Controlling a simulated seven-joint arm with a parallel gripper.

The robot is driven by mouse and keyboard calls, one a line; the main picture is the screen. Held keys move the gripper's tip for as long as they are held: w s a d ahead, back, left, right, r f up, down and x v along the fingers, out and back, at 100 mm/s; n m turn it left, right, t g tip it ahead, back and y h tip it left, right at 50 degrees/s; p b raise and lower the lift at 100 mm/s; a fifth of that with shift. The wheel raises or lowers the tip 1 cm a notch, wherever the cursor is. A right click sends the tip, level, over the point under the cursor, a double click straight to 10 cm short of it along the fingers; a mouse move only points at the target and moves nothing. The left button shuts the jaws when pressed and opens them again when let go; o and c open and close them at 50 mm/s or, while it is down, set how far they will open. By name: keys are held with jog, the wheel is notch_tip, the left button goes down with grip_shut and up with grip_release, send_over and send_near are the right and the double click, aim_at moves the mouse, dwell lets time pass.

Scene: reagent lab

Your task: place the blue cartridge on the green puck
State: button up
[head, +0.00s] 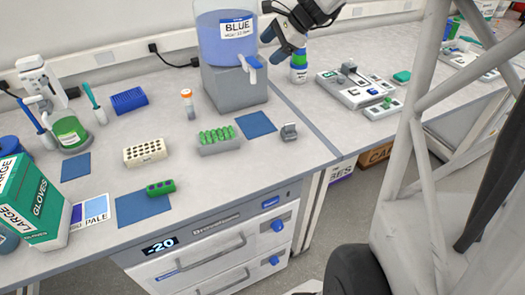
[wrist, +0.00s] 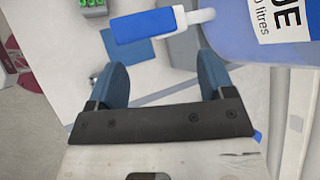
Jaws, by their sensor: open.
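My gripper (head: 273,46) is open beside the right of the large blue carboy (head: 222,38) in the head view. In the wrist view its two dark blue fingers (wrist: 160,62) are spread with nothing held between them. A rounded teal-green block (head: 403,76) lies on the right bench and may be the green puck. I cannot pick out the blue cartridge with certainty. A small container with green, blue and white bands (head: 299,67) stands just below and right of my gripper, partly covered by the arm.
The carboy's tap has a blue handle (wrist: 145,25), close beyond the fingers. A white modular device (head: 350,90) is on the right bench. A green tube rack (head: 219,143), a blue mat (head: 256,125) and a small grey item (head: 289,132) occupy the left bench.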

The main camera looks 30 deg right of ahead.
jog(key=s+a+f+n+h, duration=0.1)
jog(key=s+a+n+h, duration=0.1)
jog(key=s+a+n, duration=0.4)
jog(key=s+a+f+n+g+h, duration=0.1)
jog(key=s+a+n, duration=0.5)
jog(key=s, duration=0.9)
jog(key=s+a+f+n+g+h, duration=0.1)
jog(key=s+a+f+n+h, duration=0.1)
jog(key=s+a+n+h, duration=0.2)
jog(key=s+a+n, duration=0.1)
jog(key=s+a, duration=0.2)
jog(key=s, duration=0.4)
jog(key=shift+s+f+n, duration=0.15)
jog(key=shift+f+n, duration=0.15)
jog(key=shift+n, duration=0.1)
